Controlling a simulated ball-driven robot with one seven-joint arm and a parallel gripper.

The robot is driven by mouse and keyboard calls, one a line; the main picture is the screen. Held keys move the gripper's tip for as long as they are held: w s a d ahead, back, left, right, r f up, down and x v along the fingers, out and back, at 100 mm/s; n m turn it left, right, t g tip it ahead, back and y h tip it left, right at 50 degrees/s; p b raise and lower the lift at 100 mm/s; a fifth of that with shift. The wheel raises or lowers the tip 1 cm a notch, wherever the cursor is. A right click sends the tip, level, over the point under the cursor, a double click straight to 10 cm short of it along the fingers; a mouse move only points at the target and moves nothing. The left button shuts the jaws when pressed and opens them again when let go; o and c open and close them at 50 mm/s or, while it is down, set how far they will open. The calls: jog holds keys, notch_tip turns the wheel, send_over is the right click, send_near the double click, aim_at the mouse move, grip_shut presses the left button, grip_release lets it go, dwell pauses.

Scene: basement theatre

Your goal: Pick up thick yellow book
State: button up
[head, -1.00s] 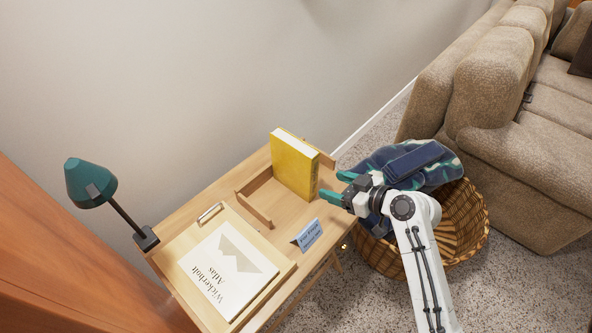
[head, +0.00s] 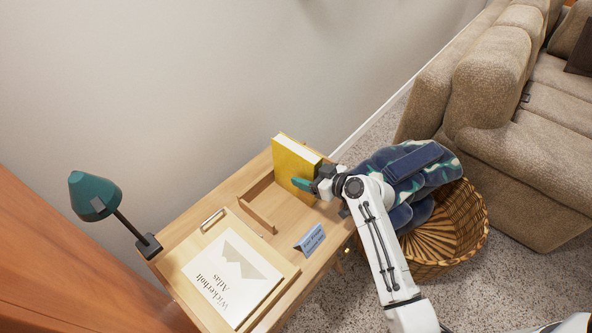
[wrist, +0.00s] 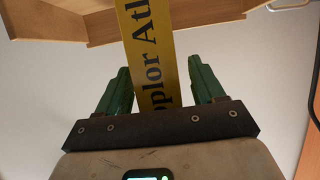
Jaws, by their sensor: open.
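The thick yellow book (head: 294,166) stands upright on the wooden desk (head: 230,216), near its far right end by the wall. My gripper (head: 308,186) is at the book's right side, with one green finger across the front cover. In the wrist view the book's yellow spine (wrist: 152,50), with dark lettering, runs between the two green fingers of my gripper (wrist: 160,85). The fingers are apart, with a visible gap on each side of the spine. The far finger is hidden behind the book in the head view.
A low wooden divider (head: 257,217) stands left of the book.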

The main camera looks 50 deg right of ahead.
jog(key=shift+c, duration=0.4)
grip_shut()
dwell(0.4)
jog(key=shift+r, duration=0.1)
